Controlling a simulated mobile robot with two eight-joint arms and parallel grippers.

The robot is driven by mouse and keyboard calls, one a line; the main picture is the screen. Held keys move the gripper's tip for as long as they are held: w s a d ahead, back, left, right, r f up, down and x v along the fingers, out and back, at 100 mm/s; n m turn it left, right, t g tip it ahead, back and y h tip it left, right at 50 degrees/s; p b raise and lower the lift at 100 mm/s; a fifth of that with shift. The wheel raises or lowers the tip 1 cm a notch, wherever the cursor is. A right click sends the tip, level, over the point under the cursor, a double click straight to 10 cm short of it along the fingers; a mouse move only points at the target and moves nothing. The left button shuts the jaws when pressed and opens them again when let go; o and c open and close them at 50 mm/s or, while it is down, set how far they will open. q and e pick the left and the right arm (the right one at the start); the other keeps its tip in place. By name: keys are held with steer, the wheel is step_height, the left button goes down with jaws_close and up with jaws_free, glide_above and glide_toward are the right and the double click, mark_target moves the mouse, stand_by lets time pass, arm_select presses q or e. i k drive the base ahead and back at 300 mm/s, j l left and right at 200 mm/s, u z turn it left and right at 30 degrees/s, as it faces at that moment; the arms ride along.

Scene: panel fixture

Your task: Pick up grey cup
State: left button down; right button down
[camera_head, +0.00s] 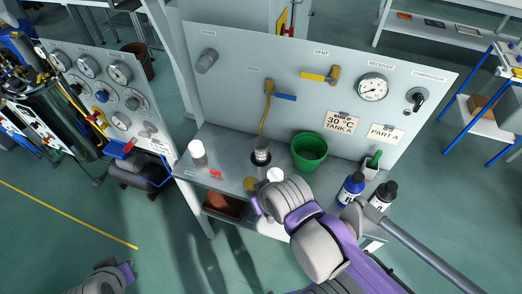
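A small grey cup (371,170) with a green item standing in it is on the right part of the panel's shelf. A grey metallic cylinder (261,153) stands near the shelf's middle, with a dark ring around its lower part. I cannot tell which of the two is the task's cup. My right arm reaches in from the lower right, its grey and purple wrist over the shelf's front edge. Its fingers are hidden, so any hold is not visible. Only a piece of my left arm shows at the bottom left, without its gripper.
A white container (198,153), a small white cup (275,175), a green bucket (309,151), a blue bottle (351,188) and a black bottle (382,195) stand along the shelf (232,168). The upright panel (225,90) with valves and gauge closes off the back.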

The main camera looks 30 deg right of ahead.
mark_target(261, 150)
steer(key=z, duration=1.65)
